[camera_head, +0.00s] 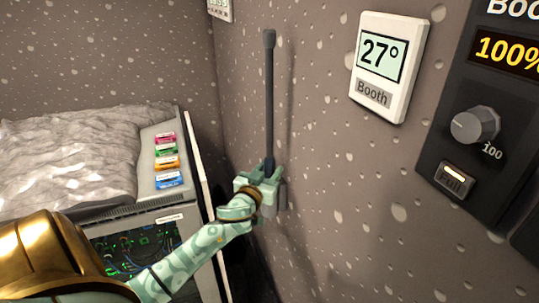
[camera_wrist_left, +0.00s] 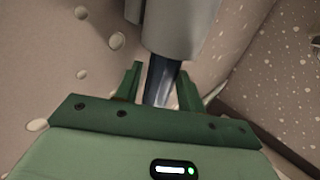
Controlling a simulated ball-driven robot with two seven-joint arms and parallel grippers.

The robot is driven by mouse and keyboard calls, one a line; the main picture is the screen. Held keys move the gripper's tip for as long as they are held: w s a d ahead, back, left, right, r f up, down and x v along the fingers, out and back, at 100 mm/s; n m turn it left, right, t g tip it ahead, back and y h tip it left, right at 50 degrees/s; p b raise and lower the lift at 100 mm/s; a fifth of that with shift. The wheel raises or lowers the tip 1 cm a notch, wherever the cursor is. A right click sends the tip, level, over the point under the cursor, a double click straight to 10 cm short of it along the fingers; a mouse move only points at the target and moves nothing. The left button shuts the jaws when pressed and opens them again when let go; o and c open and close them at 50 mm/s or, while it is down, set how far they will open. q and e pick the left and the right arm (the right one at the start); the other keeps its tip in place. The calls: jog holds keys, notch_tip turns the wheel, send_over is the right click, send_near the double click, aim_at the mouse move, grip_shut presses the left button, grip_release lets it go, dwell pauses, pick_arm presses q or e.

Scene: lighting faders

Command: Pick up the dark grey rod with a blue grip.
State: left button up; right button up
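The dark grey rod (camera_head: 269,95) stands upright close to the stippled wall, with a small dark knob at its top. Its blue grip (camera_head: 269,164) is at the lower end, partly hidden by my left gripper (camera_head: 262,184). In the left wrist view the dark blue grip (camera_wrist_left: 161,82) lies between the two green fingers of my left gripper (camera_wrist_left: 160,84). The fingers look apart, with a narrow gap beside the grip at the left one. A grey holder (camera_head: 281,196) is at the rod's lower end and shows large in the wrist view (camera_wrist_left: 178,28). My right gripper is out of view.
A desk console (camera_head: 157,141) with several coloured labels stands at the left, partly under a crumpled grey cover (camera_head: 70,155). On the wall at the right are a 27° Booth display (camera_head: 381,60) and a dark panel with a knob (camera_head: 475,125).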

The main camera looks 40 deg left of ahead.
pick_arm(q)
jog(key=shift+w+a, duration=0.15)
jog(key=shift+w, duration=0.3)
grip_shut()
jog(key=shift+r, duration=0.1)
